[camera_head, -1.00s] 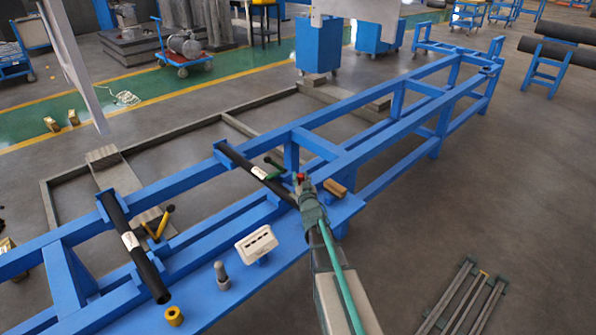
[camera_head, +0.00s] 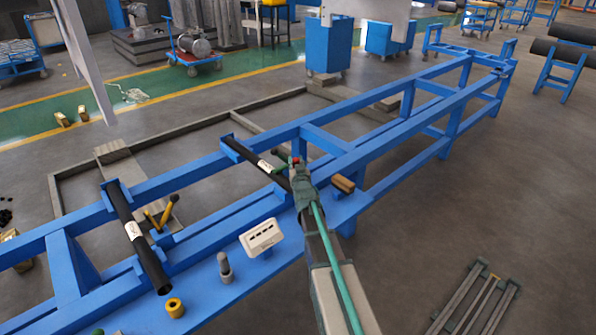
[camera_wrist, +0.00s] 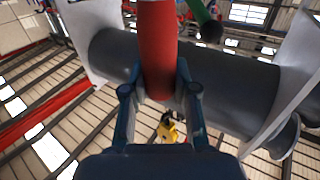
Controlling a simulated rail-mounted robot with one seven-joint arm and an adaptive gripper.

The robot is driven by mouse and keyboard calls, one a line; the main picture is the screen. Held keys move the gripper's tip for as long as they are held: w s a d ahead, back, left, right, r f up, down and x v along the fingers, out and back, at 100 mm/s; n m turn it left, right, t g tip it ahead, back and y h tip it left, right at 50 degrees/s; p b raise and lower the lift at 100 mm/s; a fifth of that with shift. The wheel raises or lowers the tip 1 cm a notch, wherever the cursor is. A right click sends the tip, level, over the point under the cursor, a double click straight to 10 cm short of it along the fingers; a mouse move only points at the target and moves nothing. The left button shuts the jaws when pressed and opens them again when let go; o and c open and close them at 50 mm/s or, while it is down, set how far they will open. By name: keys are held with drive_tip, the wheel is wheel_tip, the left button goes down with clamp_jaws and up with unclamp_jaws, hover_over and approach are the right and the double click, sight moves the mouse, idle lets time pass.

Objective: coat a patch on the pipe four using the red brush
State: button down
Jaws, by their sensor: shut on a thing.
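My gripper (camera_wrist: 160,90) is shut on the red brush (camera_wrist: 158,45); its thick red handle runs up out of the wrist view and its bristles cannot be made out. In the head view my gripper (camera_head: 301,178) is at the right end of the farther black pipe (camera_head: 243,155), with a spot of red at its tip. In the wrist view a dark grey pipe (camera_wrist: 235,90) passes behind the brush, between pale supports; I cannot tell if they touch. A nearer black pipe (camera_head: 124,215) lies on the frame. Both pipes have white labels, too small to read.
A green-handled tool (camera_head: 281,168) is close to my gripper, beside the farther pipe. On the blue shelf are a tan block (camera_head: 343,184), a white slotted box (camera_head: 261,238), a grey peg (camera_head: 224,266) and a yellow ring (camera_head: 175,307). Yellow-handled tools (camera_head: 163,214) stand beside the nearer pipe.

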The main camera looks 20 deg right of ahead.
wheel_tip(320, 180, up, 4)
drive_tip(key=shift+s+f+p, duration=0.1)
drive_tip(key=shift+f+p, duration=0.1)
drive_tip(key=shift+p, duration=0.2)
drive_tip(key=shift+r+p, duration=0.7)
drive_tip(key=shift+r, duration=1.55)
